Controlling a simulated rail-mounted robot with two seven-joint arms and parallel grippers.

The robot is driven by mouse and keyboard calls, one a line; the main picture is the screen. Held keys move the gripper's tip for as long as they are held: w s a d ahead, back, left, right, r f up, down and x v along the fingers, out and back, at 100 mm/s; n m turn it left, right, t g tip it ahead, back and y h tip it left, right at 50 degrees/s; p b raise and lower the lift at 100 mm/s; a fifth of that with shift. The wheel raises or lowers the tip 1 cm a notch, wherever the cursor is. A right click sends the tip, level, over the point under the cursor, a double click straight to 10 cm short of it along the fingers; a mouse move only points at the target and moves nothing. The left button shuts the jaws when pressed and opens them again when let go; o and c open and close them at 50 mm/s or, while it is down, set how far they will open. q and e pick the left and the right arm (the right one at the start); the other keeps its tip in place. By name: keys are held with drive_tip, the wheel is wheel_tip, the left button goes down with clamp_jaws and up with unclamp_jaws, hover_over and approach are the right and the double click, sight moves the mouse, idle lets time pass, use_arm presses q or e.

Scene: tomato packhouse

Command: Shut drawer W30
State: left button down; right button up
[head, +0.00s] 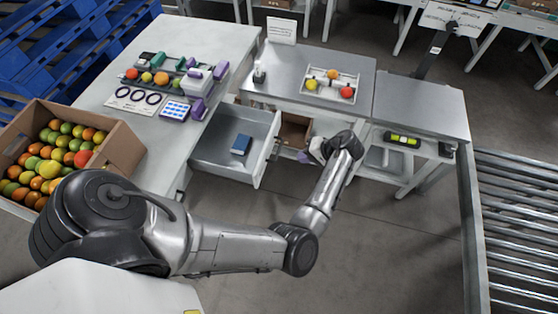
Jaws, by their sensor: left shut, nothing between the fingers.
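A grey drawer (215,160) stands pulled out to the right from under the long left table. Its front panel (265,150) faces right, and a small blue box (241,144) lies inside. No W30 label can be read on it. My left gripper (304,157) is shut and empty, just right of the front panel, with a small gap seeming to lie between them. The wrist hides part of the gripper. My right gripper is not in view.
The left table (205,45) carries a cardboard box of tomatoes (120,150) and sorting items. A metal table (345,60) with a tray (313,86) stands behind the gripper. An open brown box (294,130) sits beneath it. A roller conveyor (520,220) is at right. Floor in front is clear.

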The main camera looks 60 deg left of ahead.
sight(264, 160)
use_arm(q)
drive_tip(key=shift+n, duration=0.3)
drive_tip(key=x, duration=0.4)
drive_tip(key=r+b+x, duration=0.1)
drive_tip(key=x, duration=0.3)
drive_tip(key=s+b+x, duration=0.1)
drive_tip(key=x, duration=0.2)
drive_tip(key=shift+s+a, duration=0.35)
drive_tip(key=shift+a, duration=0.3)
drive_tip(key=shift+s+a+b, duration=0.3)
drive_tip(key=shift+s+a, duration=0.3)
drive_tip(key=shift+a, duration=0.05)
drive_tip(key=shift+a, duration=0.1)
